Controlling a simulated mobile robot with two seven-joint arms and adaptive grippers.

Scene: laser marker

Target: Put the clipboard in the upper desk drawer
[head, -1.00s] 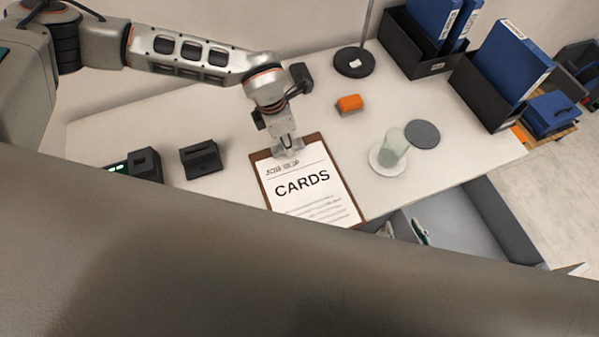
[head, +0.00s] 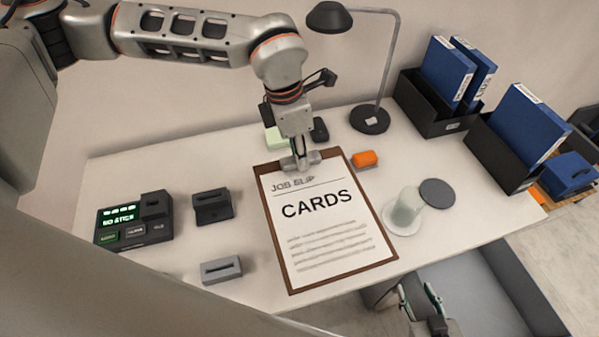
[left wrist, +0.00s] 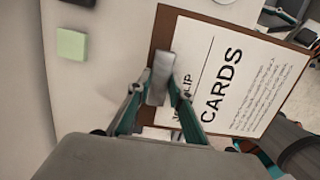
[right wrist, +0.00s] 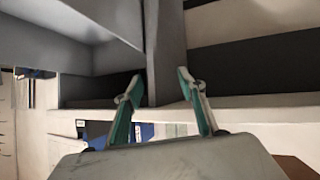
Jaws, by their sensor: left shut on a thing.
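The clipboard (head: 334,268) has a brown board and a white sheet reading "JOB SLIP" and "CARDS". It lies face up over the desk top in the head view; I cannot tell whether it touches the desk. My left gripper (head: 300,160) is shut on its top clip end. The clipboard also shows in the left wrist view (left wrist: 162,38), between the fingers (left wrist: 158,90). A grey drawer (head: 478,290) stands open below the desk's front edge. My right gripper (head: 428,312) is at this drawer's left side. In the right wrist view its fingers (right wrist: 163,98) are apart, near a grey panel edge.
A glass (head: 406,207) on a white saucer (head: 390,225) stands right of the clipboard, beside a dark disc (head: 437,193).

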